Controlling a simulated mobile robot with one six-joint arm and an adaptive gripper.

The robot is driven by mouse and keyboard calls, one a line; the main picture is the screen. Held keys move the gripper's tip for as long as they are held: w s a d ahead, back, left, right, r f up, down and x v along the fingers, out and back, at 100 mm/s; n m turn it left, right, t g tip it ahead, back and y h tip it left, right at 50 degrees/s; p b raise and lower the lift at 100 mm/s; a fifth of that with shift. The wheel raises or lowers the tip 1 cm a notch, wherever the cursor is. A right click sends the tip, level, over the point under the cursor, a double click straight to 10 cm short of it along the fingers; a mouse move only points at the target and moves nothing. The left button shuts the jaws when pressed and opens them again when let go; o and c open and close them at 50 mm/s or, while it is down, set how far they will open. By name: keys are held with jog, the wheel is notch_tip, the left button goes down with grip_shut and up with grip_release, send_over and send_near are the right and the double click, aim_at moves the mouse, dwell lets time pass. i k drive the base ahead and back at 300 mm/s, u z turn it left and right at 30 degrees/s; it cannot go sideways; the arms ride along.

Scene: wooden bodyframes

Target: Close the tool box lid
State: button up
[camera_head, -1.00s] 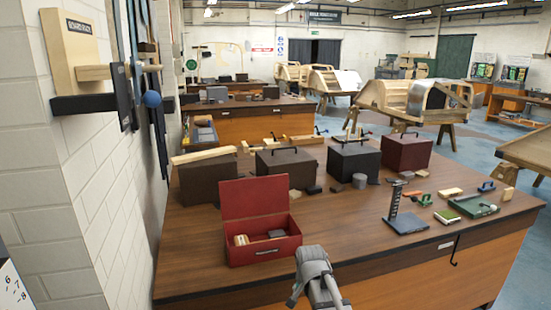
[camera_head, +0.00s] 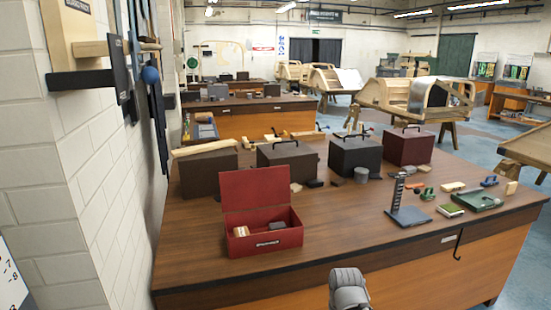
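A red tool box (camera_head: 262,241) stands near the front left of the brown workbench. Its red lid (camera_head: 254,189) is raised upright at the back, so the box is open. Inside lie a light wooden piece (camera_head: 241,231) and a dark grey block (camera_head: 277,225). Part of my grey arm (camera_head: 348,289) shows at the bottom edge, in front of the bench and to the right of the box, apart from it. My fingertips cannot be made out, so whether the gripper is open or shut does not show.
Several dark boxes with handles, such as a black one (camera_head: 356,158) and a dark red one (camera_head: 408,148), stand behind on the bench. A metal stand (camera_head: 408,214) and small tools are at right. The bench top (camera_head: 335,232) right of the tool box is clear. A white brick wall is at left.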

aim_at(264, 187)
jog(key=u, duration=0.35)
jog(key=i, duration=0.9)
jog(key=z, duration=0.4)
